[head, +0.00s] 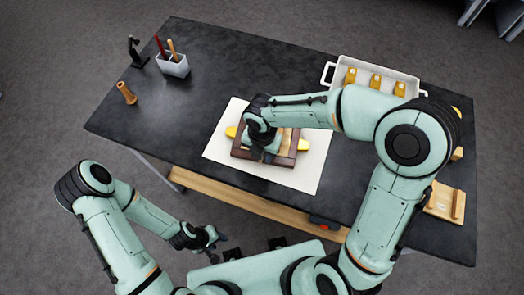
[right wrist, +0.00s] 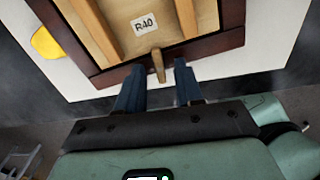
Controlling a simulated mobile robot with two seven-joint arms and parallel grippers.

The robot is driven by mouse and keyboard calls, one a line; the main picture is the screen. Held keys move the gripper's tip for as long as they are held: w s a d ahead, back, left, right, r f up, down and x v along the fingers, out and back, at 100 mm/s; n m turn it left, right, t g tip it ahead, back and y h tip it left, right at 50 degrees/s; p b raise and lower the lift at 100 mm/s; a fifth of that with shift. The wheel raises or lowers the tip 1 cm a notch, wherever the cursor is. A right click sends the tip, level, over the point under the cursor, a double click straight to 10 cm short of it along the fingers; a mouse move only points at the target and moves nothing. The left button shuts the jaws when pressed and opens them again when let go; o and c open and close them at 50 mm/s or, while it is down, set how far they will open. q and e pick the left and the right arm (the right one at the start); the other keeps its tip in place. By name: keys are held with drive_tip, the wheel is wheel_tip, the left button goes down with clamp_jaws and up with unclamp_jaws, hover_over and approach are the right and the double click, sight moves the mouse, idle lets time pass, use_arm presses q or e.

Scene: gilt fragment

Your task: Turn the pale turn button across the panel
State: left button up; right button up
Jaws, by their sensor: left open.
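The pale turn button (right wrist: 158,66) shows in the right wrist view as a small wooden peg-like piece at the edge of a dark wooden frame (right wrist: 215,44). It points along the picture from the pale panel (right wrist: 165,45), labelled R40, over the frame's edge. My right gripper (right wrist: 158,76) is open, with one blue finger on each side of the button and gaps visible. In the head view, my right arm hides the button and most of the frame (head: 288,161). My left gripper (head: 217,240) is open and empty, off the table's front edge.
The frame lies on a white sheet (head: 223,150) on the dark table (head: 215,55), with yellow pieces (head: 304,145) beside it. A white tray (head: 411,88) stands at the back right. A pen cup (head: 173,66) stands back left. The table's left part is mostly clear.

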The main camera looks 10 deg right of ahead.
use_arm(q)
drive_tip(key=w+r+p, duration=0.2)
drive_tip(key=shift+w+r, duration=0.1)
drive_tip(key=shift+r, duration=0.2)
use_arm(e)
wheel_tip(320, 180, up, 13)
drive_tip(key=shift+r, duration=0.2)
